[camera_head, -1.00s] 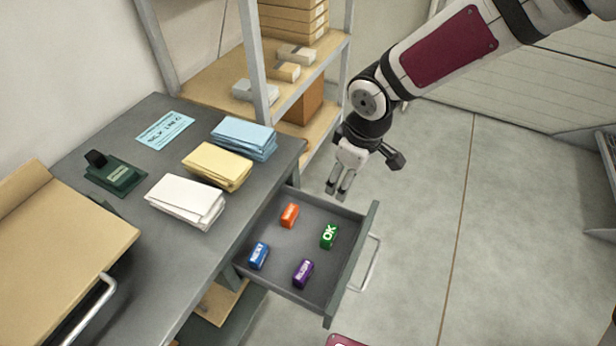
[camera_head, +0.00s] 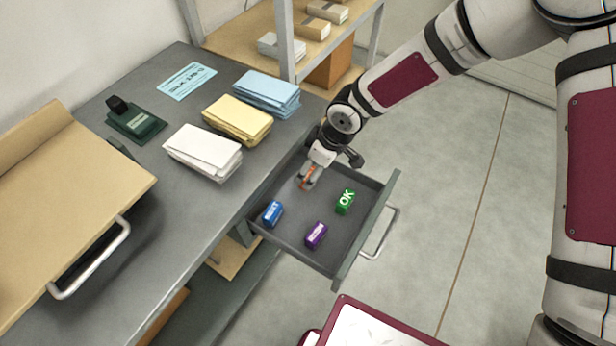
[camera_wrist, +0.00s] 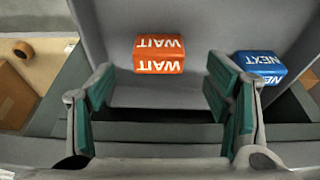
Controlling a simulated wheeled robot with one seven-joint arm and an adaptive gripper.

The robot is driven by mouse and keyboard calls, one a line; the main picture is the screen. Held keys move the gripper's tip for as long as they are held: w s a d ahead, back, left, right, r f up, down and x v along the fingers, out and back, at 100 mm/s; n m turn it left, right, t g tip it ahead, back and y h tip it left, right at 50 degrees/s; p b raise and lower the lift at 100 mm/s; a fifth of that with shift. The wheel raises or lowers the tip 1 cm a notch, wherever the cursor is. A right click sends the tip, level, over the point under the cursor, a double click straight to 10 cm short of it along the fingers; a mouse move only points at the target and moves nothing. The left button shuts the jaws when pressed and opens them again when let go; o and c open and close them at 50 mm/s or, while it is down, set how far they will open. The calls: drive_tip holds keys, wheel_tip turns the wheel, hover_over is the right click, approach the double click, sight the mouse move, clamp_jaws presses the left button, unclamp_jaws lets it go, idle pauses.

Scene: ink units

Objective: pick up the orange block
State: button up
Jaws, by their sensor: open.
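The orange block (camera_wrist: 159,54), marked WAIT, lies in the open drawer. In the head view the orange block (camera_head: 308,172) shows only in part, at the drawer's back left, behind my fingers. In the wrist view my gripper (camera_wrist: 165,95) is open and empty. The orange block shows above the gap between the teal finger pads, and no pad clearly touches it.
The drawer (camera_head: 270,240) also holds a blue NEXT block (camera_head: 272,213), a green OK block (camera_head: 345,201) and a purple block (camera_head: 316,235).

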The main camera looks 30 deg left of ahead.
drive_tip(key=shift+a+x, duration=0.2)
drive_tip(key=shift+x, duration=2.5)
drive_tip(key=shift+w+r, duration=0.1)
drive_tip(key=c, duration=1.2)
